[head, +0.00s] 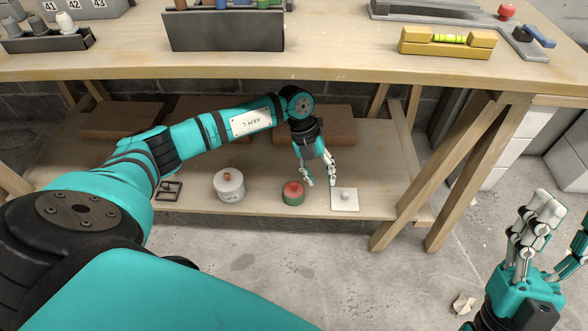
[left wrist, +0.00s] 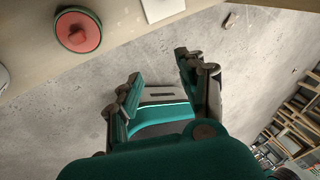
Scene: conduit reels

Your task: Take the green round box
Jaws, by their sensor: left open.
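The green round box (head: 293,193) has a red top with a small knob and stands on the lower shelf (head: 255,208) of the workbench. It also shows in the left wrist view (left wrist: 79,31) at the upper left, near the shelf edge. My left gripper (head: 321,183) is open and empty, just right of the green round box and apart from it.
A white round tin (head: 229,186) stands left of the green box. A white square plate with a knob (head: 345,199) lies close on its right. A dark metal piece (head: 168,191) lies further left. Brown boxes (head: 330,126) stand behind. The bench top (head: 330,60) overhangs the shelf.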

